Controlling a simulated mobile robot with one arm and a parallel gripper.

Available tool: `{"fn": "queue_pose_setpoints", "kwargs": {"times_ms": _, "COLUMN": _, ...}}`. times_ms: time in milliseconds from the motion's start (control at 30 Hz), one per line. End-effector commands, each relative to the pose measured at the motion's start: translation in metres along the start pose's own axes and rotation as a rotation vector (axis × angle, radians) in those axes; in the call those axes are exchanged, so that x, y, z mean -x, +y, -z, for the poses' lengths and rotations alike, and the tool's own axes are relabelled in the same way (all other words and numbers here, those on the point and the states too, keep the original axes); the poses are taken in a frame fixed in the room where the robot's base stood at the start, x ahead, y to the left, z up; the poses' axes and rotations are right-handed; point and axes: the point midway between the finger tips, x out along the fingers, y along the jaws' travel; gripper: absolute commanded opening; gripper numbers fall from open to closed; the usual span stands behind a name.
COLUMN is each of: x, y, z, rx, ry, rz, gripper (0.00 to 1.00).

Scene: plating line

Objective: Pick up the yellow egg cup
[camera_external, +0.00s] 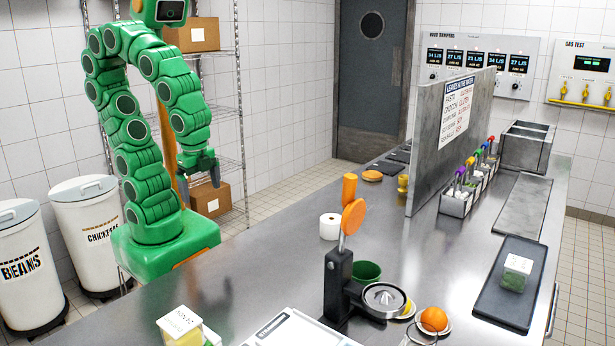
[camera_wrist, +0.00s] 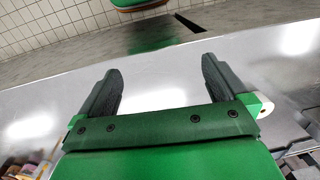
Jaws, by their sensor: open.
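A small yellow cup-like object (camera_external: 403,186), which looks like the egg cup, stands on the steel counter beside the left face of the upright metal partition. It is small in the external view, and I cannot make it out in the wrist view. My gripper (camera_external: 200,176) hangs at the left, above the counter's far left edge, well apart from the yellow cup. In the wrist view my gripper (camera_wrist: 161,68) has its two dark fingers wide apart with only bare grey surface between them.
A dark juicer (camera_external: 338,285) and green bowl (camera_external: 366,271) are nearer.

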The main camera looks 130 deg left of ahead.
Motion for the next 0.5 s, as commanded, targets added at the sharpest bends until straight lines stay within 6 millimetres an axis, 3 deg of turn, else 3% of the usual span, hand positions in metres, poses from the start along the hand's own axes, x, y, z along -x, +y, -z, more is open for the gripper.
{"fn": "queue_pose_setpoints", "kwargs": {"times_ms": 100, "x": 0.005, "y": 0.026, "z": -0.027, "rx": 0.007, "ry": -0.052, "rz": -0.047, "gripper": 1.0}}
{"fn": "queue_pose_setpoints", "kwargs": {"times_ms": 200, "x": 0.007, "y": 0.038, "z": -0.043, "rx": 0.013, "ry": -0.088, "rz": -0.068, "gripper": 1.0}}
{"fn": "queue_pose_setpoints", "kwargs": {"times_ms": 367, "x": 0.009, "y": 0.043, "z": -0.052, "rx": 0.019, "ry": -0.106, "rz": -0.076, "gripper": 1.0}}
{"fn": "queue_pose_setpoints", "kwargs": {"times_ms": 500, "x": 0.009, "y": 0.043, "z": -0.052, "rx": 0.02, "ry": -0.107, "rz": -0.075, "gripper": 0.82}}
